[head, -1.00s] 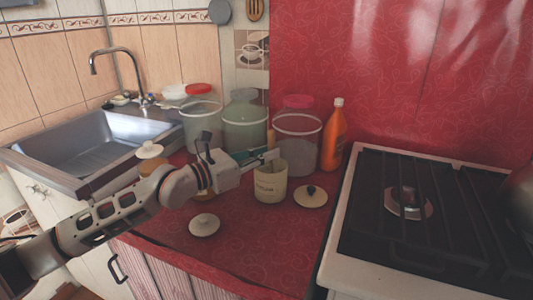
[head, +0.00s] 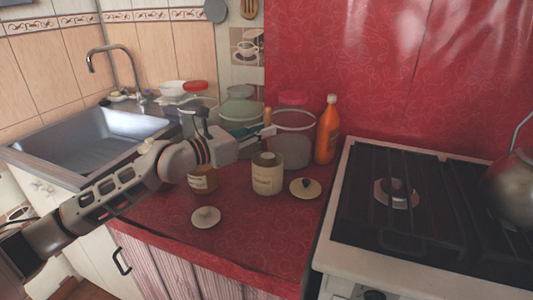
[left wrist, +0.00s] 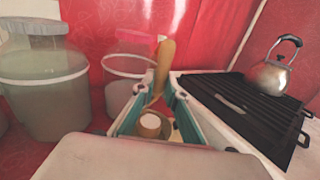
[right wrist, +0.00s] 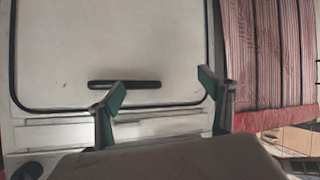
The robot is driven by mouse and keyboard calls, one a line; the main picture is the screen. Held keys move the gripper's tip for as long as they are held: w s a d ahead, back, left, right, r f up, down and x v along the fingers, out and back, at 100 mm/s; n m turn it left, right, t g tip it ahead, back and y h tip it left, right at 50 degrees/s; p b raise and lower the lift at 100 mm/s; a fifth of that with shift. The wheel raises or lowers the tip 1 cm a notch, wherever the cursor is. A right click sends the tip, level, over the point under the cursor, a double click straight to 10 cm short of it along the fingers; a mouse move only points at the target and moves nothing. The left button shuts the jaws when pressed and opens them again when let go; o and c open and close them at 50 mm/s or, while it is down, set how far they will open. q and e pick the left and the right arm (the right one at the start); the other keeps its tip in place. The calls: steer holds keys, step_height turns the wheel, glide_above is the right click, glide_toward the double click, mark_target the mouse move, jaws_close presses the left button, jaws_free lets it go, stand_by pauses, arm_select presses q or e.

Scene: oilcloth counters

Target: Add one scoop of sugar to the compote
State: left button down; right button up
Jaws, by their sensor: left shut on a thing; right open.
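My left gripper (head: 268,132) is shut on the wooden handle of a scoop (left wrist: 165,62), just above the canister. In the left wrist view the scoop's round bowl hangs below the fingers with something white in it. The cream labelled canister (head: 267,182) stands open on the red counter; the bowl shows at its mouth, and I cannot tell if it is fully clear of the rim. A smaller brown labelled jar (head: 202,183) stands left, partly behind my arm. Which vessel holds compote is unclear. My right gripper (right wrist: 162,88) is open and empty, facing a white cabinet or stove front.
Behind the canister stand large jars: a greenish one (left wrist: 42,95), a pink-lidded one (head: 292,145) and a red-lidded one. An orange bottle (head: 327,138) is beside them. Two loose lids (head: 305,188) (head: 206,217) lie in front. The stove with a kettle (head: 515,190) is right, the sink left.

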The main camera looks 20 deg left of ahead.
arm_select(q)
step_height(320, 180, up, 4)
steer(key=shift+r+p, duration=0.25)
steer(key=shift+p, duration=0.75)
arm_select(e)
steer(key=shift+t, duration=0.3)
steer(key=r, duration=0.1)
steer(key=w+r, duration=0.1)
steer(key=r, duration=0.2)
steer(key=shift+w+r, duration=0.25)
steer(key=shift+w, duration=0.15)
